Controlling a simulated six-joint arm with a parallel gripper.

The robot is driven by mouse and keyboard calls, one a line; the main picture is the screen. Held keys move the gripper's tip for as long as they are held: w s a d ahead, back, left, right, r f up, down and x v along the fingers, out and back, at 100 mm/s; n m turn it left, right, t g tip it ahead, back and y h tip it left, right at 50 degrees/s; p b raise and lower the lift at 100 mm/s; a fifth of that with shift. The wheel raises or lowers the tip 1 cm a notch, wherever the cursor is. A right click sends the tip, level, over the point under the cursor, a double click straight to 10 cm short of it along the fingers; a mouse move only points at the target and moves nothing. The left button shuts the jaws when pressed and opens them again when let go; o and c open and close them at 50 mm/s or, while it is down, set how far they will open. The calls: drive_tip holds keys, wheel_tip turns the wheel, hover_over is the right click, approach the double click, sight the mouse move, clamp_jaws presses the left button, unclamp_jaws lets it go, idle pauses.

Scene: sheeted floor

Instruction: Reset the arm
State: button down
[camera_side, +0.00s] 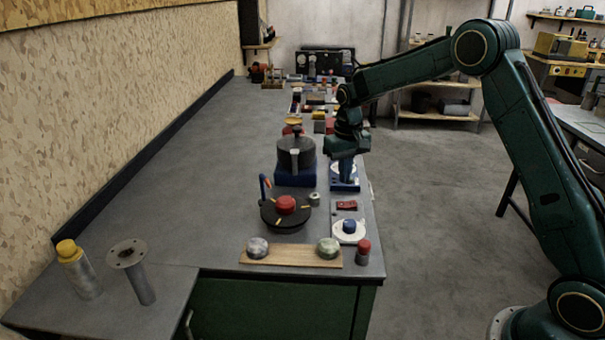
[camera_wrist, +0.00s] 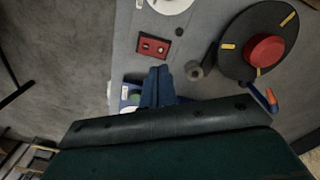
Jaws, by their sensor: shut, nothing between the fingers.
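My gripper (camera_side: 346,176) is at the right edge of the grey bench (camera_side: 215,170), pointing down over a blue base with a white top (camera_side: 345,187). Its blue fingers also show in the wrist view (camera_wrist: 158,84), where they are together with nothing between them. In that view the blue and white base (camera_wrist: 129,96) is partly hidden behind the fingers and the wrist. I cannot tell whether the fingertips touch it. My arm reaches in from the right, bent high at the elbow.
Near the gripper are a dark pot (camera_side: 296,153) on a blue block, a red switch panel (camera_wrist: 153,46), a grey ring (camera_wrist: 194,70) and a black disc (camera_wrist: 240,38) with a red knob. A wooden board (camera_side: 290,257) lies at the front. Open floor (camera_side: 430,220) is on the right.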

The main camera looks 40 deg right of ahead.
drive_tip(key=shift+r, duration=0.1)
drive_tip(key=s+a+r+n+t, duration=0.1)
drive_tip(key=s+a+r+t, duration=0.35)
drive_tip(key=s+r, duration=1.1)
drive_tip(key=s+a+n, duration=0.1)
drive_tip(key=s+a, duration=0.1)
drive_tip(key=s, duration=0.7)
drive_tip(key=s+a+n+t, duration=0.1)
drive_tip(key=s+a, duration=0.1)
drive_tip(key=s, duration=0.8)
drive_tip(key=shift+r, duration=0.25)
drive_tip(key=shift+a, duration=0.1)
